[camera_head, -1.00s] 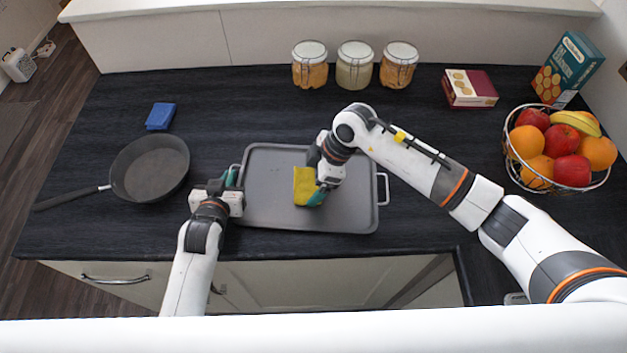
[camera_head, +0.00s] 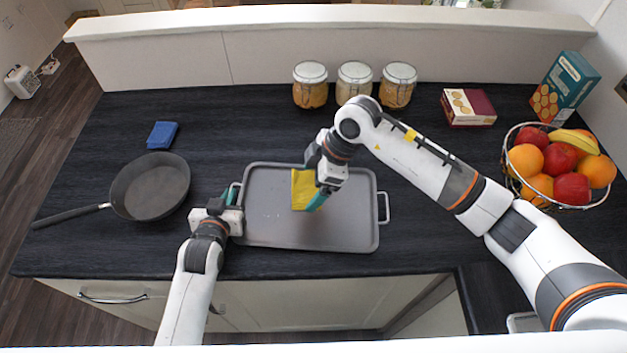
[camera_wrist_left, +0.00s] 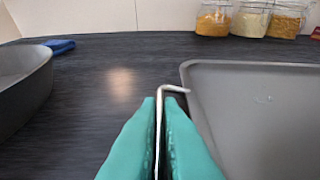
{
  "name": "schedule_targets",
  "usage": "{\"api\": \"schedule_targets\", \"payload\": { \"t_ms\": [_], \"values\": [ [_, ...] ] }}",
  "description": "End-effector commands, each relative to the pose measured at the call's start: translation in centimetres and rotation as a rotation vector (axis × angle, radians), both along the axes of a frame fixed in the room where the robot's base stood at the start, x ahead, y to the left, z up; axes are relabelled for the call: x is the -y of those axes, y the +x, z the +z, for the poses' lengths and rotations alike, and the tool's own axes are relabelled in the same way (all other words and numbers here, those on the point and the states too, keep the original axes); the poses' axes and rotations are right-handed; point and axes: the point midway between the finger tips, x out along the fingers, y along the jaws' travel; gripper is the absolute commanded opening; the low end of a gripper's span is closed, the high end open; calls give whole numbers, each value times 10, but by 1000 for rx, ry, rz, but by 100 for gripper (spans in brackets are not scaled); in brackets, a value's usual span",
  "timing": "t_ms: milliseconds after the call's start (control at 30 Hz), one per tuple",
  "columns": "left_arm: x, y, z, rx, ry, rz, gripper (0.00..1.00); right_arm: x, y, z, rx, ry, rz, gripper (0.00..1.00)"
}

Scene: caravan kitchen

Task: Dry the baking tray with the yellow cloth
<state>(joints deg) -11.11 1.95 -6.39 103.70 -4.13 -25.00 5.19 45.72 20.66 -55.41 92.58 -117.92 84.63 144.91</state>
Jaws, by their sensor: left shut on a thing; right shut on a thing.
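The grey baking tray (camera_head: 350,235) lies flat on the dark counter, with a wire handle at each short end. My left gripper (camera_head: 230,197) is at the tray's left end. In the left wrist view its green fingers (camera_wrist_left: 160,130) are shut on the tray's left handle (camera_wrist_left: 172,90). My right gripper (camera_head: 318,198) is shut on the yellow cloth (camera_head: 303,189) over the middle of the tray. The cloth hangs from the fingers; I cannot tell whether its lower edge touches the tray. Small pale marks show on the tray's surface left of the cloth.
Several jars (camera_head: 354,82), a red-and-cream box (camera_head: 468,107), a tall teal box (camera_head: 564,88) and a wire fruit basket (camera_head: 558,168) stand behind and right. Counter behind the tray is clear.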

Motion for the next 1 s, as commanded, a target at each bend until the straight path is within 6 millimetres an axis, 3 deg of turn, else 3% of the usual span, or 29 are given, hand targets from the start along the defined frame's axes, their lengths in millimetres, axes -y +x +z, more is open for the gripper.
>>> {"api": "schedule_targets", "payload": {
  "t_ms": [600, 933, 1000],
  "values": [
    [0, 0, 0, -1, 0, -1, 0, 0, 0, 55, 2, 1, 1, 69],
    [0, 0, 0, -1, 0, -1, 0, 0, 0, 60, 1, 0, 0, 69],
    [0, 0, -1, -1, 0, -1, 16, 0, 0, 60, 1, 0, 0, 69]
  ]
}}
